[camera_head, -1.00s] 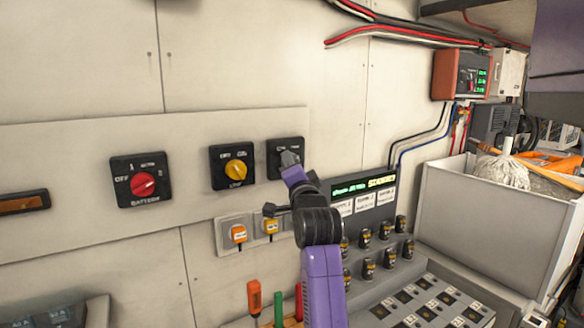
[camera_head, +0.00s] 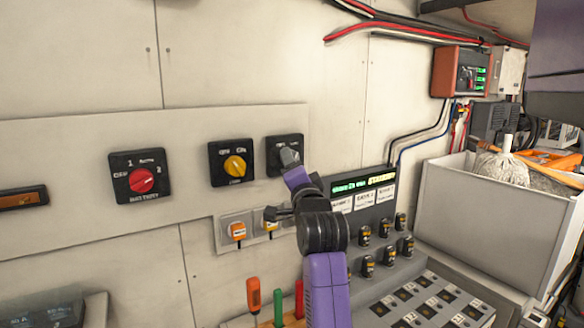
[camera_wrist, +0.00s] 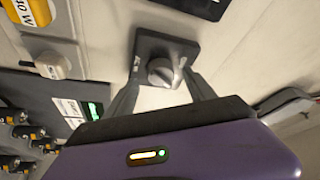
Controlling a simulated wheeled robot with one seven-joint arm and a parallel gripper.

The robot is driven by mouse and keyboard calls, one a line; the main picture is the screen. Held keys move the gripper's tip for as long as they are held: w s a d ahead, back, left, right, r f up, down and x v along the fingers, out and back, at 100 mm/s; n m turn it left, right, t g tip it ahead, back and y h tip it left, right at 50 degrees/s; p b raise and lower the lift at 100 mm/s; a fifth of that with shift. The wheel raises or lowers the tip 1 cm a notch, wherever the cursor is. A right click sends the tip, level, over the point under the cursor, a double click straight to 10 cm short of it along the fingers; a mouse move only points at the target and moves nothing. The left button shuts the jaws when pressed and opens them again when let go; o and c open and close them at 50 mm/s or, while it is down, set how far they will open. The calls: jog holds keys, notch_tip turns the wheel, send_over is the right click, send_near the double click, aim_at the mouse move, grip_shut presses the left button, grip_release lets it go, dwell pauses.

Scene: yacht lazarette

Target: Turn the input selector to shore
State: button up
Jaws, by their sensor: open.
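Three rotary switches are set in a row on the pale wall panel. The red-knobbed one (camera_head: 141,179) is labelled battery. A yellow-knobbed one (camera_head: 235,166) is in the middle. I cannot tell which of these is named the input selector.
Below the switches are outlets with orange plugs (camera_head: 238,231). A lit display panel (camera_head: 365,183) with several black knobs stands close to the right of my arm. Screwdriver handles (camera_head: 253,293) stick up below. A white bin (camera_head: 480,225) holds a mop at right.

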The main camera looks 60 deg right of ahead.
jog(key=b+v, duration=0.1)
jog(key=v, duration=0.4)
dwell(0.6)
